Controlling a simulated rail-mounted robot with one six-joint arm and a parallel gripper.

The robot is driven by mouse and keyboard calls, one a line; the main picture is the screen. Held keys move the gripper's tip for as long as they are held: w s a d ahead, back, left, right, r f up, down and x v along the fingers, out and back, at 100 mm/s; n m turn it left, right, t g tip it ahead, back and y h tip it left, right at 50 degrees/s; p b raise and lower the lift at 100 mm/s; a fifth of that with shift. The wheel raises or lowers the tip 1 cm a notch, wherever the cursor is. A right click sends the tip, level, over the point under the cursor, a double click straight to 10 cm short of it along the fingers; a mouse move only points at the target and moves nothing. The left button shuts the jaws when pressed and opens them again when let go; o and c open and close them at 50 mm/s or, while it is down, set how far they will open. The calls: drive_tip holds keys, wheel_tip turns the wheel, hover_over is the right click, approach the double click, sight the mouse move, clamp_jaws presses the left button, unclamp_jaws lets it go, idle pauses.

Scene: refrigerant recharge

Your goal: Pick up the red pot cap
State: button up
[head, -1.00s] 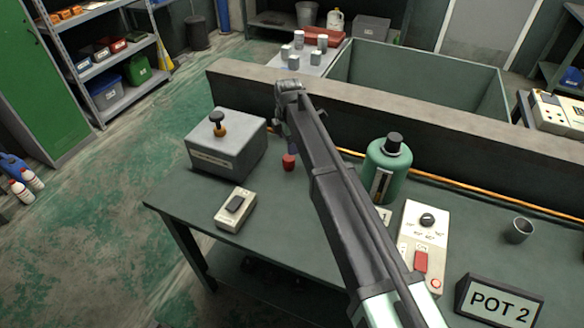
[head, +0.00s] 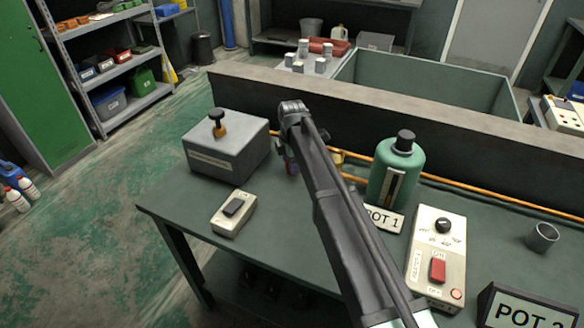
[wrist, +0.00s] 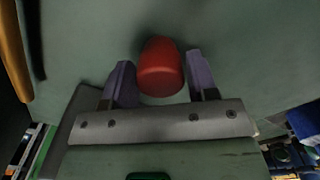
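The red pot cap (wrist: 161,68) is a small rounded red piece, seen in the wrist view between the two purple fingers of my gripper (wrist: 161,78). The fingers are apart, one on each side of the cap, with a narrow gap visible; I see no clear grip. The dark green table top (wrist: 250,70) lies behind the cap. In the head view my gripper (head: 290,160) is low over the table, right of the grey box, and my arm and fingers mostly hide the cap.
A grey box with a black knob (head: 226,148) stands close left of my gripper. A switch box (head: 234,213) lies in front. A green bottle (head: 396,172), a POT 1 sign (head: 383,219) and a control panel (head: 436,258) stand to the right. An orange pipe (head: 470,192) runs along the back.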

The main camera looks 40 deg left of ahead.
drive_tip(key=c, duration=0.5)
drive_tip(key=shift+c, duration=0.2)
wheel_tip(320, 180, up, 20)
drive_tip(key=p, duration=2)
